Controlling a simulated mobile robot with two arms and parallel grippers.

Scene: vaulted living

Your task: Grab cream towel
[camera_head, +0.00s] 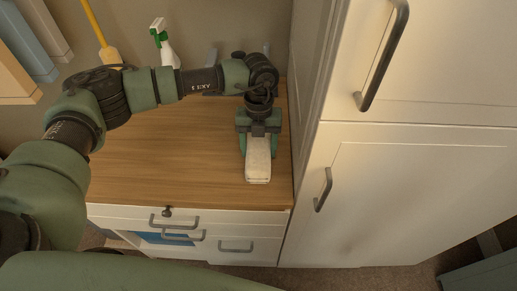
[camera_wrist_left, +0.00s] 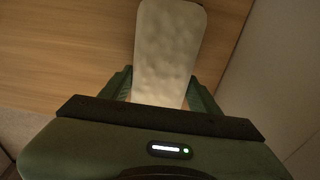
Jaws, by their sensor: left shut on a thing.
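The cream towel (camera_head: 258,168) is a pale, folded, oblong bundle over the right part of the wooden counter. My left gripper (camera_head: 257,150) comes from above with its fingers on either side of the towel's far end. In the left wrist view the towel (camera_wrist_left: 168,50) extends out from between the fingers of the gripper (camera_wrist_left: 160,92). The gripper is shut on it. I cannot tell whether the towel touches the counter or is just above it. My right gripper is not in view.
The wooden counter (camera_head: 160,165) is clear left of the towel. A tall white cabinet (camera_head: 400,190) with dark handles stands close on the right. A spray bottle (camera_head: 166,48) stands behind my arm. Drawers (camera_head: 240,225) lie below the counter's front edge.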

